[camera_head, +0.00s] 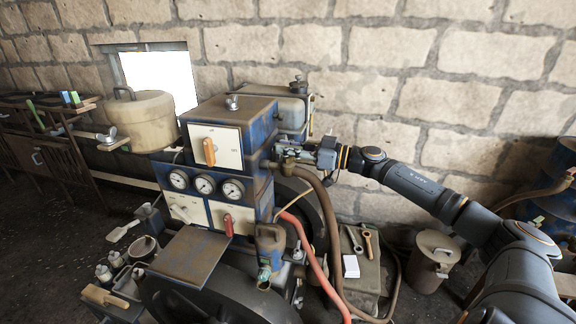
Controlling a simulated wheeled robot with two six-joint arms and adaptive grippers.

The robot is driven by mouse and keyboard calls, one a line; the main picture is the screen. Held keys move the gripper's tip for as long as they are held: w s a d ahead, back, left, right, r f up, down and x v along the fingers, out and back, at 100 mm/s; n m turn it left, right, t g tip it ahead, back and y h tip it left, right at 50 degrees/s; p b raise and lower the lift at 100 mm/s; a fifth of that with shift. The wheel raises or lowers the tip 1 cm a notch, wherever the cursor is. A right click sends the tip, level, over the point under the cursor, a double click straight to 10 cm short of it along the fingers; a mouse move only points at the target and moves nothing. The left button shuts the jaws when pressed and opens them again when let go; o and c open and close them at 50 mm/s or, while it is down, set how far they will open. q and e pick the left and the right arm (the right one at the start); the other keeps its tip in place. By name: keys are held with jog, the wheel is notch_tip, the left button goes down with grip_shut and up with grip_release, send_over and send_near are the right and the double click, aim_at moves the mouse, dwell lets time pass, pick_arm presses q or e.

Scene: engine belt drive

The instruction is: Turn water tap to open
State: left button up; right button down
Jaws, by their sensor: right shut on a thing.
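The water tap (284,150) looks like a small brass-coloured fitting on the right side of the blue engine box, with a brown hose running down below it. My right gripper (308,154) reaches in from the right at the tap and is shut on it. The fingers cover part of the tap, so its handle and angle are hard to make out. My left gripper is not in view.
The blue engine (232,110) carries a white panel with an orange lever (209,152) and several gauges. A red hose (312,262) hangs in front. A large lidded pot (141,117) stands left. A lidded can (434,258) and tools lie below my right arm.

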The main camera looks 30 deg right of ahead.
jog(key=shift+r+n, duration=0.2)
jog(key=shift+n, duration=0.1)
jog(key=shift+f+g+y, duration=0.15)
jog(key=shift+g+y, duration=0.15)
jog(key=shift+g, duration=0.1)
jog(key=c, duration=1.2)
grip_release()
notch_tip(320, 180, up, 10)
jog(key=shift+f, duration=0.1)
